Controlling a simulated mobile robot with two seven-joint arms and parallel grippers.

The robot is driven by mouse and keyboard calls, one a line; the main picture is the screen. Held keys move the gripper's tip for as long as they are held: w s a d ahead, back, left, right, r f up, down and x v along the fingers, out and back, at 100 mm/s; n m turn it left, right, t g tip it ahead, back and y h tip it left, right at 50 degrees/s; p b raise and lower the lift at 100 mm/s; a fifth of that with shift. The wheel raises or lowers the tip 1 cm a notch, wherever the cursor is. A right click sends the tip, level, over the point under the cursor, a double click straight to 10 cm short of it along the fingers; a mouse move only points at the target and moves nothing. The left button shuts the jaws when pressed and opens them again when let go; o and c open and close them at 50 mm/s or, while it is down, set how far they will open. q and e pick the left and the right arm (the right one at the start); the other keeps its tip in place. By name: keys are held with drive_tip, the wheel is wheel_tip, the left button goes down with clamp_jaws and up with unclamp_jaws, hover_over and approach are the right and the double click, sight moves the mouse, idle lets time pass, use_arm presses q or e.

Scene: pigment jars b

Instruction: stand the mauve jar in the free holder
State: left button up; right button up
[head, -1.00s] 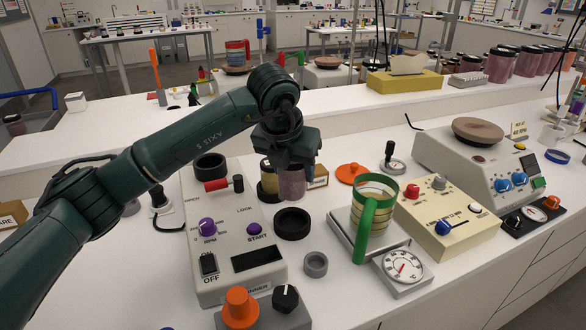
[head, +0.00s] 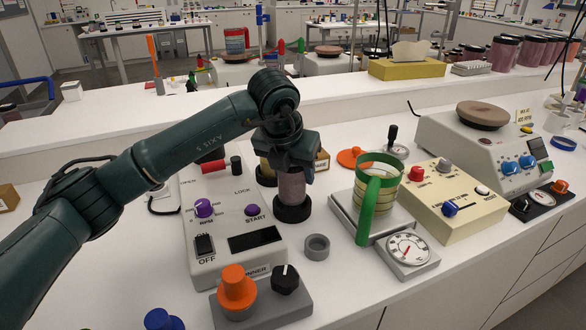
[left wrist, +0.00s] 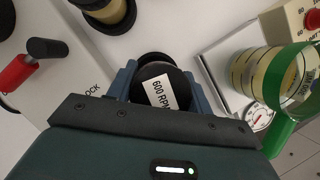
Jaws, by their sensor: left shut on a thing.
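The mauve jar (head: 291,187) is upright in my left gripper (head: 287,163). The gripper is shut on its upper part. In the left wrist view its black lid (left wrist: 160,88), with a 600 RPM label, sits between the fingers (left wrist: 160,92). A black ring holder (head: 292,211) is directly beneath the jar. The jar's lower end overlaps the ring in the head view; I cannot tell whether it touches the bottom. A second jar, yellowish (head: 266,168), stands in another black holder (head: 266,180) just behind left. My right gripper is out of view.
A grey spinner box (head: 235,262) with purple knobs is left of the holder. A small grey ring (head: 316,247) lies in front. A scale (head: 345,222) bearing a green-handled cup (head: 370,203) stands to the right. A cardboard box (head: 322,160) is behind.

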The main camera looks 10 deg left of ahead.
sight(293, 182)
use_arm(q)
drive_tip(key=shift+b, duration=0.55)
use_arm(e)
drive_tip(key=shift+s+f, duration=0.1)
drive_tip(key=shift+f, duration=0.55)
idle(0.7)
use_arm(q)
drive_tip(key=shift+f+b, duration=1.45)
drive_tip(key=shift+f, duration=0.15)
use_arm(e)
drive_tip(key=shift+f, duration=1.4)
use_arm(q)
drive_tip(key=o, duration=1.4)
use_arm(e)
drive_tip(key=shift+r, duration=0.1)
use_arm(q)
drive_tip(key=v, duration=1.3)
drive_tip(key=shift+r, duration=0.2)
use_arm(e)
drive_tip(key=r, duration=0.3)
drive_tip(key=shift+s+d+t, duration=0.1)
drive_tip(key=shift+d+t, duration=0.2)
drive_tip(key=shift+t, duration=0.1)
